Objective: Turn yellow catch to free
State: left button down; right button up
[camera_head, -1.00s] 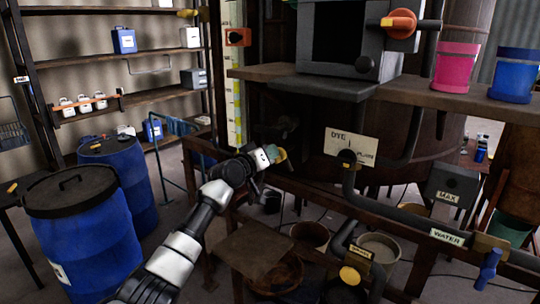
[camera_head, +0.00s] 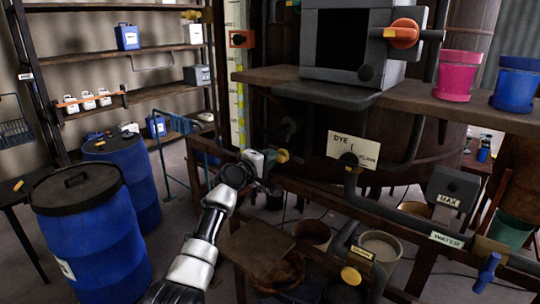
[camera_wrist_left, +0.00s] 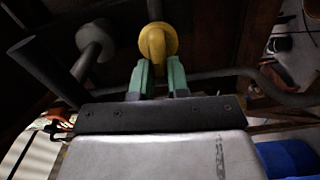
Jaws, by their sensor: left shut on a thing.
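The yellow catch (camera_wrist_left: 157,42) is a round knob with a raised grip bar, set under the dark bench frame in the left wrist view. My left gripper (camera_wrist_left: 158,66) has its two green fingers shut on the catch's bar. In the head view, the yellow catch (camera_head: 283,156) shows as a small spot at the tip of my left gripper (camera_head: 272,157), which partly hides it. Its exact angle and any markings for its positions cannot be read. My right gripper is in neither view.
A dark pipe (camera_wrist_left: 220,74) runs close behind the fingers, and a grey round-ended handle (camera_wrist_left: 96,40) lies to their left. A brown board (camera_head: 258,246) sits below the arm. Blue drums (camera_head: 100,250) stand left. A DYE sign (camera_head: 353,149) hangs right.

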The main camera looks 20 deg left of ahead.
pick_arm(q)
jog(key=shift+n, duration=0.6)
jog(key=shift+f, duration=0.1)
jog(key=c, duration=1.1)
grip_release()
jog(key=b+v, duration=0.1)
jog(key=v, duration=1)
jog(key=shift+b, duration=0.3)
jog(key=shift+w, duration=0.1)
